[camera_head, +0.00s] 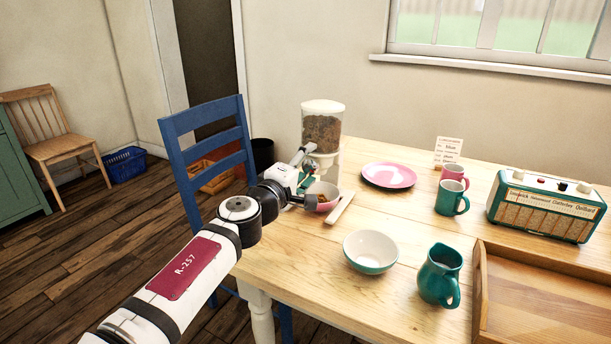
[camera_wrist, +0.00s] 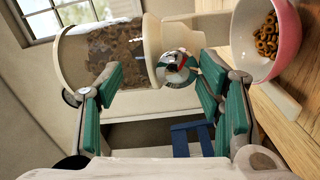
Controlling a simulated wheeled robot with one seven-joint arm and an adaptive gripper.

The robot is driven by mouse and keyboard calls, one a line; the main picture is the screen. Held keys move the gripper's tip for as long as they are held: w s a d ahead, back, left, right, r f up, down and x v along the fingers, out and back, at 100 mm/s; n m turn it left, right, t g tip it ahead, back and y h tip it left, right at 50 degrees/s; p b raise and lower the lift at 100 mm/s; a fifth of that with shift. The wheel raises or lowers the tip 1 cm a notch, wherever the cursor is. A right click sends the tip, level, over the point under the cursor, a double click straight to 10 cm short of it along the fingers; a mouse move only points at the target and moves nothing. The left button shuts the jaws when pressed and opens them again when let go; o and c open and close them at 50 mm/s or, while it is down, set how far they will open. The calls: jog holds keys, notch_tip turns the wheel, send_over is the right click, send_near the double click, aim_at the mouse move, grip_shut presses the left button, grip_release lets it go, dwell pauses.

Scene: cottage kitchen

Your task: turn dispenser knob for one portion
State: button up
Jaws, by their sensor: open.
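The dispenser (camera_head: 322,125) stands at the table's far left edge, with a clear hopper of brown cereal and a cream body; in the wrist view the dispenser (camera_wrist: 105,52) appears turned on its side. Its round knob (camera_wrist: 178,68), teal and white with red and dark parts, faces my gripper. My gripper (camera_wrist: 158,77) is open, its teal-padded fingers spread on either side of the knob in the picture; contact cannot be told. In the head view my gripper (camera_head: 304,165) is in front of the dispenser and partly hides it. A pink bowl (camera_wrist: 286,30) under the outlet holds some cereal rings.
A pale flat strip (camera_head: 341,207) lies beside the pink bowl. A teal-white bowl (camera_head: 371,251), teal jug (camera_head: 439,275), mugs, pink plate (camera_head: 389,175), radio (camera_head: 546,205) and wooden tray (camera_head: 530,300) occupy the table. A blue chair (camera_head: 208,130) stands close left.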

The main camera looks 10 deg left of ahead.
notch_tip(320, 180, up, 7)
jog(key=shift+r, duration=0.25)
dwell(1.5)
